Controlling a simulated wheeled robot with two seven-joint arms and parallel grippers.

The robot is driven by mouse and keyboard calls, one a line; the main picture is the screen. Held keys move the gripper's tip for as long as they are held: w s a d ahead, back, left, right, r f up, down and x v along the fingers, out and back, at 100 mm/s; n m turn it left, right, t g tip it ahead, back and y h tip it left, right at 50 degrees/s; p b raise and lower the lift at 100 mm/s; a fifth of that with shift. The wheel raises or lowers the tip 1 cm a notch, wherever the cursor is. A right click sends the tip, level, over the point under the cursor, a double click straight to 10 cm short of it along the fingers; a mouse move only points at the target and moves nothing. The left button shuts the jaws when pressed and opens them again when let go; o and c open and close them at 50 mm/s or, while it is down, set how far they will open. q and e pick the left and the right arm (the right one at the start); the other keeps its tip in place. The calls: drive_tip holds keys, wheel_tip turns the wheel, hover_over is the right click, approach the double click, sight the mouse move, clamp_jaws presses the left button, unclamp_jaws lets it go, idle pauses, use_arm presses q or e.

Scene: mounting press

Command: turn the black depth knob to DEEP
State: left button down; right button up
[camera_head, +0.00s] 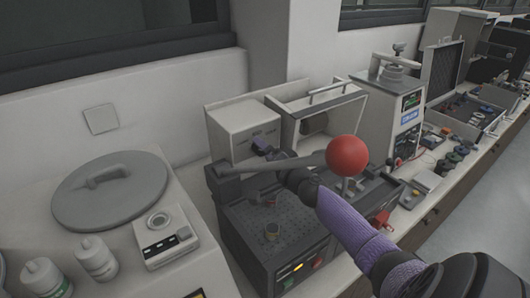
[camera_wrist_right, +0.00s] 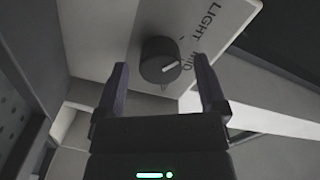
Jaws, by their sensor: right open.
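The black depth knob (camera_wrist_right: 162,62) is on a pale panel in the right wrist view, with a white pointer line aimed at the MID label (camera_wrist_right: 192,57). LIGHT (camera_wrist_right: 210,20) is printed above MID. No DEEP label is readable. My right gripper (camera_wrist_right: 161,66) is open, one finger on each side of the knob, with visible gaps. I cannot tell whether the fingertips reach the knob's depth. In the head view my right gripper (camera_head: 262,148) is in front of the pale box (camera_head: 240,118), and I cannot make out the knob there. My left gripper is not in view.
A lever with a red ball (camera_head: 347,155) stands close beside my right arm, above the dark press base (camera_head: 272,232). An open-fronted pale housing (camera_head: 330,112) is just behind. A grey round lid (camera_head: 110,190) and white bottles (camera_head: 95,258) are at left.

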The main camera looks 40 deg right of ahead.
drive_tip(key=shift+w, duration=0.25)
clamp_jaws()
idle(1.2)
unclamp_jaws()
drive_tip(key=shift+s, duration=0.15)
drive_tip(key=s+a, duration=0.1)
drive_tip(key=s, duration=0.8)
drive_tip(key=shift+s+p, duration=0.35)
